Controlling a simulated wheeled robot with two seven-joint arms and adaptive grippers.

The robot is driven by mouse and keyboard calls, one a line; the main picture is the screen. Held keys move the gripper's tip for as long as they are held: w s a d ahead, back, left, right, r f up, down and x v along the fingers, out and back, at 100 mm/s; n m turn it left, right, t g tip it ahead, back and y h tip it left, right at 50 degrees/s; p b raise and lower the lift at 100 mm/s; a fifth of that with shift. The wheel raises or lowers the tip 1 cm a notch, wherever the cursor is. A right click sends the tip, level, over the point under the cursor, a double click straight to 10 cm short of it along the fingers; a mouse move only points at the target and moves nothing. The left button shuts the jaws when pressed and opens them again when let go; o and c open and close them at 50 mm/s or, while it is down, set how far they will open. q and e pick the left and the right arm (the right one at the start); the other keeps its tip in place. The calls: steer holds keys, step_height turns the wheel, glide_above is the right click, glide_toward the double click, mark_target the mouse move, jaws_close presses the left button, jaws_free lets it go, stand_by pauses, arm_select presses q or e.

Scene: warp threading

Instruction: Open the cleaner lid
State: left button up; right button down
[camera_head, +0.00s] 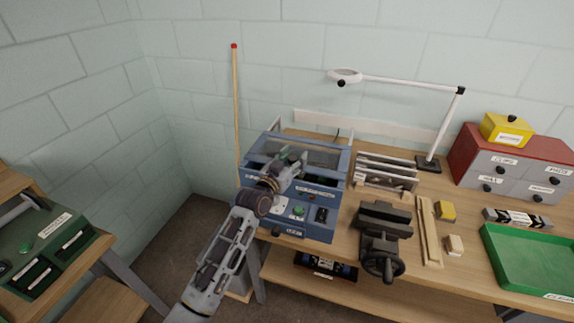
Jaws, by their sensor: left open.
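The blue machine (322,228), which seems to be the cleaner, stands on the left end of the wooden workbench. A clear, dark-tinted lid panel (322,157) framed in blue covers its upper part; I cannot tell whether it is raised at all. A green button (299,211) and a dark switch are on its front panel. My left gripper (294,160) is open over the machine's top, close to the lid. I cannot tell whether it touches the lid. My left wrist and forearm hide part of the machine's left front. My right gripper is not in view.
A dark vise (382,235) and a slotted rack (387,172) stand right of the machine. A white lamp (400,82) arches behind. A green tray (530,262) and a red-topped drawer cabinet (510,165) are at right. A red-tipped stick (236,110) leans on the wall.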

arm_select(q)
steer(key=shift+s, duration=0.1)
steer(key=shift+v, duration=5.85)
steer(key=shift+r, duration=0.1)
